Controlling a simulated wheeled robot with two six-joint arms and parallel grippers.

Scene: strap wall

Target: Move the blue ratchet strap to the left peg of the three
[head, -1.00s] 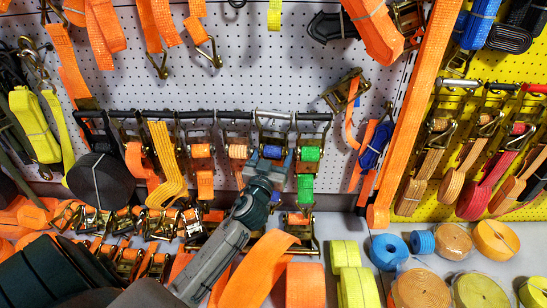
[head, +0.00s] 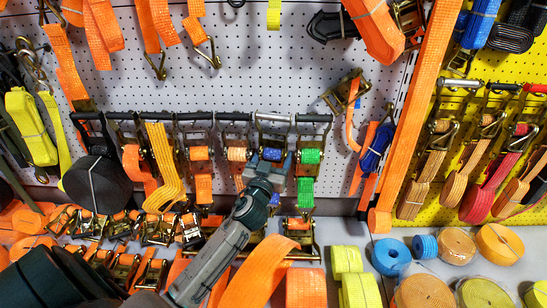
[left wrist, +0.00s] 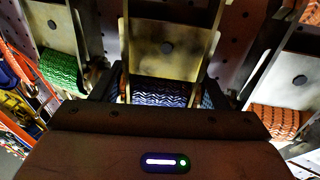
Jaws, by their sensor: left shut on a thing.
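The blue ratchet strap (head: 272,154) hangs in the row on the white pegboard, between a ratchet with an orange strap (head: 237,154) on its left and one with a green strap (head: 309,156) on its right. My left gripper (head: 270,163) is shut on the blue ratchet strap from the front and hides its lower part. In the left wrist view the blue webbing (left wrist: 158,92) sits between the fingers, below a metal ratchet plate (left wrist: 166,45). The pegs behind the ratchets are hidden, so I cannot tell which is the left of three. My right gripper is not in view.
More ratchets with orange straps (head: 201,154) hang close on the left. Several ratchets and orange straps lie on the shelf below. Yellow rolls (head: 360,288) and a blue roll (head: 390,254) stand at the lower right. A long orange strap (head: 415,115) hangs at the wall's corner.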

